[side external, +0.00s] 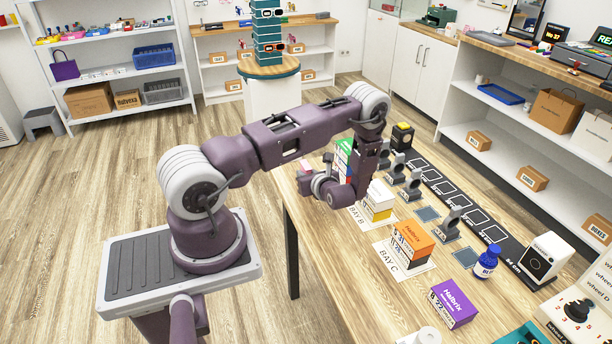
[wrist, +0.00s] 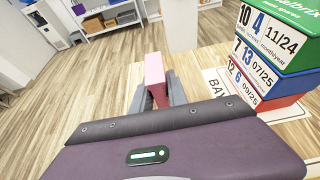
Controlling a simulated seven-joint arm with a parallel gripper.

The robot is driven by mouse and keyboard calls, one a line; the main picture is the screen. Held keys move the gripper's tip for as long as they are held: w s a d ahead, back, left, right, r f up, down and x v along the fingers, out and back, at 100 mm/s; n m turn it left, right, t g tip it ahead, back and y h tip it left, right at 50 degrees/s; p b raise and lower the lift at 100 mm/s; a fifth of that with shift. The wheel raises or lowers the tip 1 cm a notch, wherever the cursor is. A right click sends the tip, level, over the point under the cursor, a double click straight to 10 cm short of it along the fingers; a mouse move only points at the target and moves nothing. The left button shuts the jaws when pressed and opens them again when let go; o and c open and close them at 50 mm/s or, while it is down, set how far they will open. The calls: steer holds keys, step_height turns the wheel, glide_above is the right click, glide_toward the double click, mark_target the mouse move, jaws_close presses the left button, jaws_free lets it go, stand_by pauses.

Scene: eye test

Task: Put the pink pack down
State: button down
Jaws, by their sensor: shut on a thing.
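The pink pack (wrist: 154,68) is between the two grey fingers of my gripper (wrist: 156,88) in the wrist view. In the side view, my gripper (side external: 308,181) points left and the pack (side external: 304,166) shows small at its tip. The pack is held up, near the table's left edge; its exact height is hard to tell. A stack of packs, green over blue over red, stands on the table to the right of the gripper in the wrist view (wrist: 268,65). The pack is apart from this stack.
A white-and-yellow stack (side external: 378,201) stands by the BAY B label, an orange-topped stack (side external: 412,242) by BAY C. A purple pack (side external: 454,304) and a blue bottle (side external: 487,263) stand nearer the front. Grey stands (side external: 412,186) line a dark strip. Bare table (side external: 365,290) lies front left.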

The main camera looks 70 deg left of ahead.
steer(key=shift+f, duration=0.2)
steer(key=c, duration=1.3)
jaws_free()
steer(key=shift+r, duration=0.1)
